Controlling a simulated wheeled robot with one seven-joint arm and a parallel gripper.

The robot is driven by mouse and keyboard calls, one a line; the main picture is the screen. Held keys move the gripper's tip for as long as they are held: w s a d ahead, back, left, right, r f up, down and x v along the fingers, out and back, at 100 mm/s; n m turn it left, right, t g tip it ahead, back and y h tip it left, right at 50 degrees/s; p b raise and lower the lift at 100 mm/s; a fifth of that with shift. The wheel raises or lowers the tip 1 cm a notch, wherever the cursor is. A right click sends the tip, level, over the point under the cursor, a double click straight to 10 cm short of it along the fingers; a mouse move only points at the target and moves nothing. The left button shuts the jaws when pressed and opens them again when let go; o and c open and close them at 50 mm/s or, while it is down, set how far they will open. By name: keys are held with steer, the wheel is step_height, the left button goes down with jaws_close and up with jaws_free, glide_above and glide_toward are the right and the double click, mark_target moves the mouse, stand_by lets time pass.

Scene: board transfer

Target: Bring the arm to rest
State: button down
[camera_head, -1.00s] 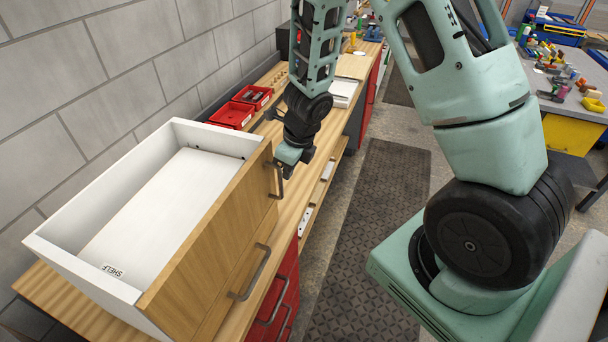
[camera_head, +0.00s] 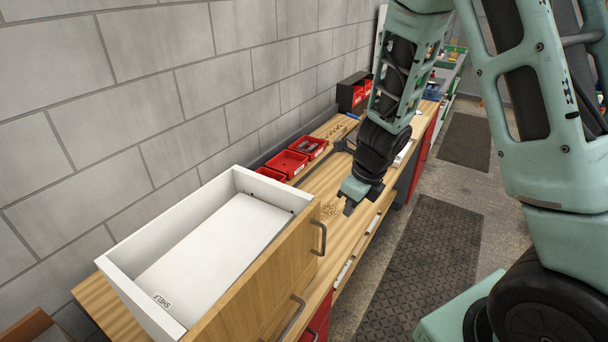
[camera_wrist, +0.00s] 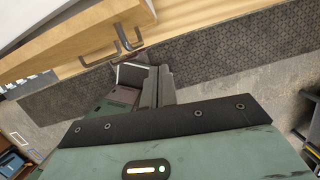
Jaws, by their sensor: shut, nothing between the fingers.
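My gripper (camera_head: 350,205) shows in the head view at the end of my green arm, above the wooden workbench and just right of the drawer box. It is shut and empty. In the wrist view its closed fingers (camera_wrist: 158,88) point toward the floor mat, and the wooden drawer front with its dark handles is above them. The white drawer box (camera_head: 140,240) with wooden front (camera_head: 262,285) stands on the bench, open at the top, with a "SHELF" label inside. The gripper appears apart from its handle (camera_head: 320,238).
Red bins (camera_head: 287,164) stand on the bench (camera_head: 345,178) behind the gripper, against the grey block wall (camera_head: 150,90). Small beads or pieces (camera_head: 328,211) lie on the bench near the drawer box. A dark mat (camera_head: 425,265) covers the floor to the right.

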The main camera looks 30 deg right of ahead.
mark_target(324, 225)
steer(key=shift+a, duration=0.1)
steer(key=a+m+b, duration=0.2)
steer(key=w+a+m+t+b, duration=0.1)
steer(key=m+b, duration=0.1)
steer(key=m, duration=0.1)
steer(key=a+f+m+t+b, duration=0.1)
steer(key=a+m+b, duration=0.1)
steer(key=m, duration=0.1)
steer(key=shift+w+a+h, duration=0.3)
steer(key=shift+w, duration=0.1)
steer(key=s+a+f+m+g+b, duration=0.2)
steer(key=s+a+m+b, duration=0.5)
steer(key=s+m, duration=0.4)
steer(key=s+a+f+m+g+b, duration=0.2)
steer(key=s+a+f+m+b, duration=0.2)
steer(key=s+m, duration=0.8)
steer(key=a+m+b, duration=0.2)
steer(key=a, duration=0.1)
steer(key=shift+s+a+g+b, duration=0.15)
steer(key=shift+g+b, duration=0.15)
steer(key=shift+b, duration=0.1)
